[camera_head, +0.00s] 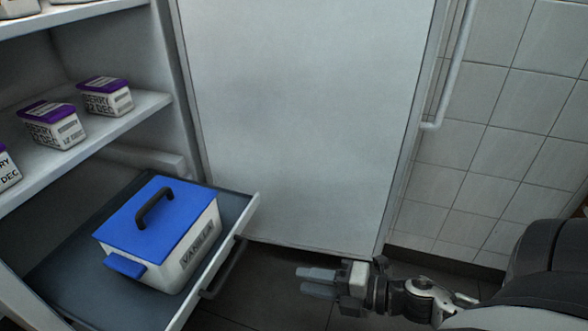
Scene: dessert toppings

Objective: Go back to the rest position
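My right gripper (320,281) shows at the lower middle of the head view, with its arm coming in from the right. Its two fingers point left and look close together; I cannot tell if there is a gap between them. I see nothing held in it. It is apart from the pulled-out drawer (243,207) to its left. My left gripper is not in view.
A white box with a blue lid (188,211), marked VANILLA, sits in the drawer. Several purple-lidded tubs (52,127) stand on the shelf (148,107) above. The fridge door (305,120) stands open behind my gripper. A tiled wall (485,150) is at right.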

